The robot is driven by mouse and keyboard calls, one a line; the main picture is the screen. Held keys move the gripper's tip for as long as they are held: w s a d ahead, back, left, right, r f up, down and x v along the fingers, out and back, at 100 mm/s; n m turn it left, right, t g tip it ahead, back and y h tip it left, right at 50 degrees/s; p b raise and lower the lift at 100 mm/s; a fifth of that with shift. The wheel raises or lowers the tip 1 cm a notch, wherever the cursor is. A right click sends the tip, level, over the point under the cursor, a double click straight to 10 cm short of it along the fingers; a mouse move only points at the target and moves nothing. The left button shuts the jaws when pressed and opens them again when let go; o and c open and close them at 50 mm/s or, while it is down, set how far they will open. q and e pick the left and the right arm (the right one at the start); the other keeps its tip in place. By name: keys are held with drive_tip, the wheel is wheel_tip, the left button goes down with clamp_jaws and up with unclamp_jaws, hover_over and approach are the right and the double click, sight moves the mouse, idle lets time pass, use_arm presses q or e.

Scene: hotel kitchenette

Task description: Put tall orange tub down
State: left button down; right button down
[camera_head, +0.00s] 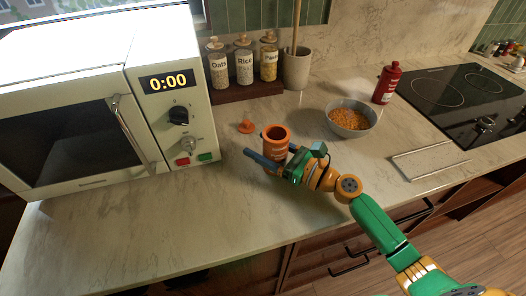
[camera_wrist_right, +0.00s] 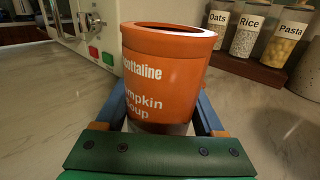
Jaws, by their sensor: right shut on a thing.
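The tall orange tub (camera_head: 275,139) is an open, lidless cylinder with white lettering, upright at the middle of the counter. It also fills the middle of the right wrist view (camera_wrist_right: 168,75), where its label reads in part "umpkin Soup". My right gripper (camera_head: 268,160) is shut on the tub, one blue finger on each side of its lower part. The tub's base is partly hidden by the gripper, so I cannot tell whether it touches the counter. My left gripper is not in view.
A white microwave (camera_head: 95,110) stands on the left. A small orange lid (camera_head: 246,127) lies behind the tub. A grey bowl (camera_head: 350,120) of orange food, a red bottle (camera_head: 386,85) and a rack (camera_head: 430,160) are to the right. Jars (camera_head: 244,66) stand behind. The front counter is clear.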

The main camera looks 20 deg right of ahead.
sight(286, 159)
drive_tip(key=shift+r, duration=0.1)
drive_tip(key=shift+c, duration=1.9)
unclamp_jaws()
drive_tip(key=shift+f, duration=0.2)
drive_tip(key=o, duration=0.4)
drive_tip(key=shift+r, duration=0.1)
drive_tip(key=b+v, duration=0.3)
drive_tip(key=v, duration=0.8)
drive_tip(key=shift+s, duration=0.1)
drive_tip(key=shift+s+d+r, duration=0.1)
drive_tip(key=shift+s+d, duration=0.2)
drive_tip(key=shift+s, duration=0.05)
